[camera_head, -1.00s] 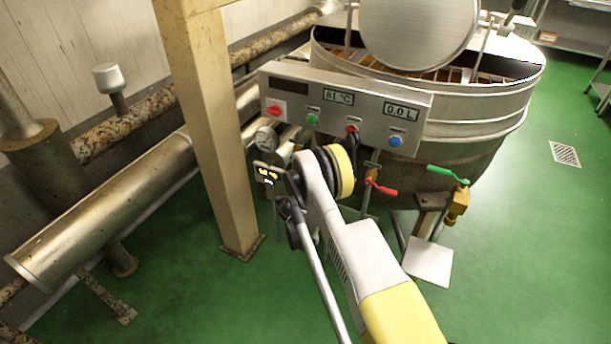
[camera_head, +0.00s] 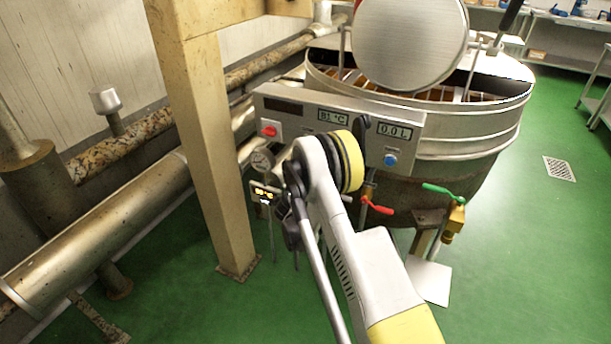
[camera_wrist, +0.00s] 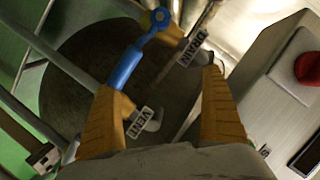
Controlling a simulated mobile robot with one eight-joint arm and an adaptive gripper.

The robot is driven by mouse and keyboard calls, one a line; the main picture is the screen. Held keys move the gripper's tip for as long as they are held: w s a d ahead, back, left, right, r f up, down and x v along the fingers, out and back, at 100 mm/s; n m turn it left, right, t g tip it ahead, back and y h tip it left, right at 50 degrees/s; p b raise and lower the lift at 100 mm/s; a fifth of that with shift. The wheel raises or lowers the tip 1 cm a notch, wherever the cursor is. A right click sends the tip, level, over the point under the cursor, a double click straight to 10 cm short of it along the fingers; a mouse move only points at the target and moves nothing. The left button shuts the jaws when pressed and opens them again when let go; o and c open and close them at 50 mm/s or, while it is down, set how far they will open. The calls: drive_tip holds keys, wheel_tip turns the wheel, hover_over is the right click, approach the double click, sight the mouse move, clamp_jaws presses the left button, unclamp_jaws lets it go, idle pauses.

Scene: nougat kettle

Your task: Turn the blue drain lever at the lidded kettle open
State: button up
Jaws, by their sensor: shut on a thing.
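The blue drain lever (camera_wrist: 124,68) shows in the wrist view, running from a ring end at the top down behind my left finger. A DRAIN tag (camera_wrist: 192,50) and a VENT tag (camera_wrist: 139,123) lie between and beside my fingers. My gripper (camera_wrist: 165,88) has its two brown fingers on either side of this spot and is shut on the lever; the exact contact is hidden. In the head view the lidded kettle (camera_head: 455,150) stands at the upper right, its round lid (camera_head: 412,42) raised. My arm hides the lever and gripper there.
The control panel (camera_head: 290,108) is fixed to the kettle's front, close to my arm. A red handle (camera_head: 377,206) and a green-handled valve (camera_head: 452,212) sit right of my wrist. A beige post (camera_head: 205,150) and pipes (camera_head: 100,225) stand left.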

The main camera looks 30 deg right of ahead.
drive_tip(key=shift+s+a+r, duration=0.2)
drive_tip(key=shift+a+r, duration=0.05)
drive_tip(key=shift+a, duration=0.3)
drive_tip(key=shift+s+a+r, duration=0.2)
drive_tip(key=shift+a+r, duration=0.05)
drive_tip(key=shift+a, duration=0.25)
drive_tip(key=shift+c, duration=1)
drive_tip(key=shift+s+a+r+y, duration=0.1)
drive_tip(key=shift+s+a+y, duration=0.05)
drive_tip(key=shift+a, duration=0.25)
drive_tip(key=shift+s+a+r+y, duration=0.1)
drive_tip(key=shift+a+y, duration=0.05)
drive_tip(key=shift+a, duration=0.25)
drive_tip(key=shift+c, duration=0.6)
drive_tip(key=w+a+v, duration=0.1)
drive_tip(key=v, duration=0.7)
drive_tip(key=shift+r, duration=0.45)
drive_tip(key=shift+s+a, duration=0.1)
